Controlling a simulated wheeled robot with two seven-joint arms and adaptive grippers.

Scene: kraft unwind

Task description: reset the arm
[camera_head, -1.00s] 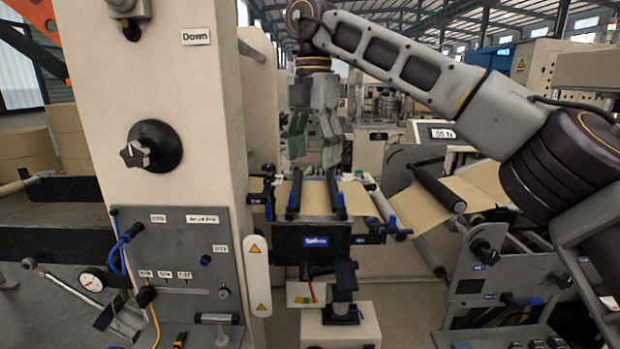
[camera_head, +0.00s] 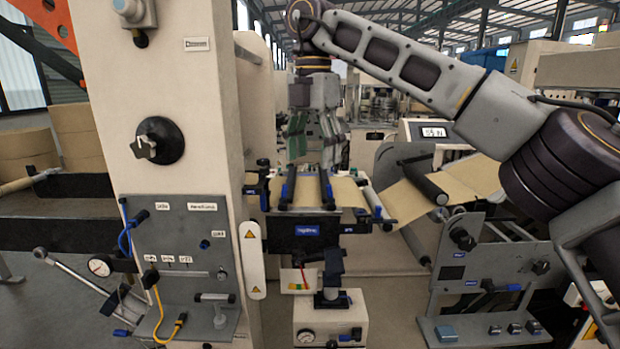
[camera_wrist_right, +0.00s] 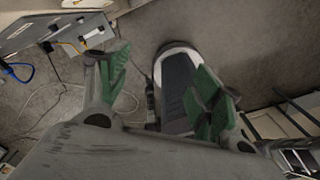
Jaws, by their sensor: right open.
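My right arm comes in from the right in the head view and reaches across the upper middle. Its gripper (camera_head: 313,138) points down with its green-padded fingers apart and nothing between them. It hangs in front of the machine, above the brown paper web (camera_head: 345,192) and the two dark guide bars. In the right wrist view the gripper (camera_wrist_right: 160,90) also shows open and empty, with the floor and a dark, pale-rimmed shape below it. My left gripper does not show in either view.
A cream column with a black knob (camera_head: 157,142) stands at the left. Below the knob is a grey panel (camera_head: 180,235) with hoses and a gauge. A roller frame with paper (camera_head: 440,195) stands at the right. A small cream box with a gauge (camera_head: 330,318) is at bottom centre.

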